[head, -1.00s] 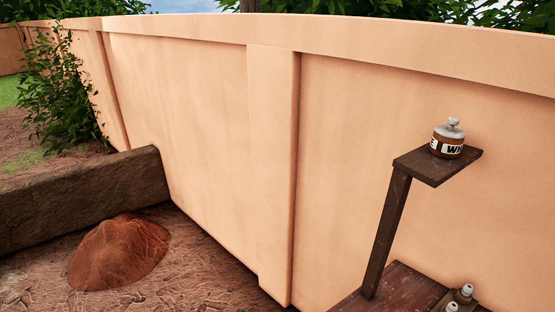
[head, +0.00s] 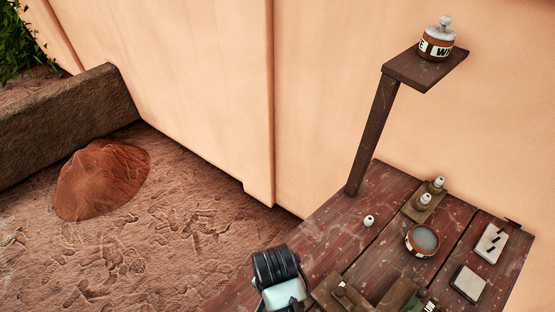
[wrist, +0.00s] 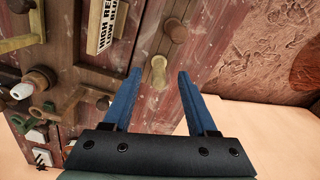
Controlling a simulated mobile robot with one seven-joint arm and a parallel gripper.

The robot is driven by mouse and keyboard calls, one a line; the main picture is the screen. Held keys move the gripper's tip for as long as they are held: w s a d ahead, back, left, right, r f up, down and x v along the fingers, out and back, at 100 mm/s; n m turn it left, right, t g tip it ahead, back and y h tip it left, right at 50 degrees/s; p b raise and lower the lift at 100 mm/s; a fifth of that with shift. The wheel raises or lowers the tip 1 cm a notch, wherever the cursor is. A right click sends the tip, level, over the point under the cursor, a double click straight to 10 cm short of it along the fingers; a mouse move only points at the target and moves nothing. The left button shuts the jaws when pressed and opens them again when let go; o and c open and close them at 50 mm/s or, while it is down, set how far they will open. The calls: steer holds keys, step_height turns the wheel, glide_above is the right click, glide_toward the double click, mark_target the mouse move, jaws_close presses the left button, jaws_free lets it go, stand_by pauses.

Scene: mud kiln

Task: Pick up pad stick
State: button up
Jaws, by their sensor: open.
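No label marks the pad stick, so I cannot be sure which object it is. A small pale, knob-ended piece (wrist: 158,70) appears between my fingertips in the wrist view, over the dark red table planks. My gripper (wrist: 160,74) is open, its two blue fingers either side of that piece in the picture with nothing held. How far the piece lies beyond the tips is unclear. A brown knobbed piece (wrist: 175,30) stands just above it in the picture. In the head view a small white-topped piece (head: 369,221) stands near the table's left edge.
The plank table (head: 338,222) carries a wooden block with white-topped pieces (head: 425,198), a bowl (head: 422,240) and pale blocks (head: 468,283). A raised shelf (head: 424,68) holds a lidded jar (head: 437,38). A wall (head: 200,80) stands behind. A lettered sign (wrist: 106,25) is near my gripper.

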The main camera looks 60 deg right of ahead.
steer(key=shift+d+f+p, duration=0.15)
steer(key=shift+f+p, duration=0.05)
steer(key=shift+f, duration=0.95)
steer(key=shift+d+f+p, duration=0.15)
steer(key=shift+f, duration=0.95)
steer(key=shift+s, duration=0.1)
jaws_close()
